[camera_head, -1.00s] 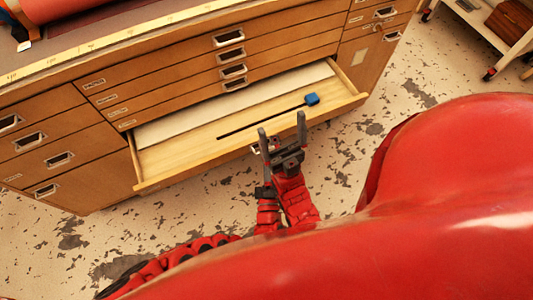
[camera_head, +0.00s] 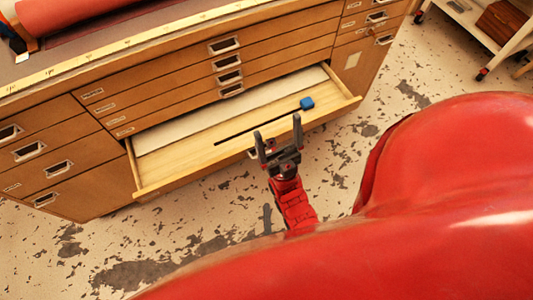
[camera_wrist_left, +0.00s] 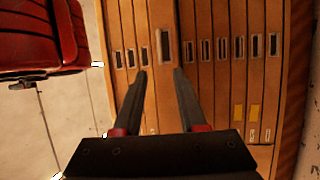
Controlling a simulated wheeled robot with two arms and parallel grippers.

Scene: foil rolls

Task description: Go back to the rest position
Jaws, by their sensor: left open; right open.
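The drawer holds a pale sheet (camera_head: 170,133) and a thin black rod with a blue block (camera_head: 307,103). A red roll (camera_head: 60,14) lies on the cabinet top. A white shelf cart (camera_head: 490,45) stands at the upper right. Speckled floor is open around the cabinet.

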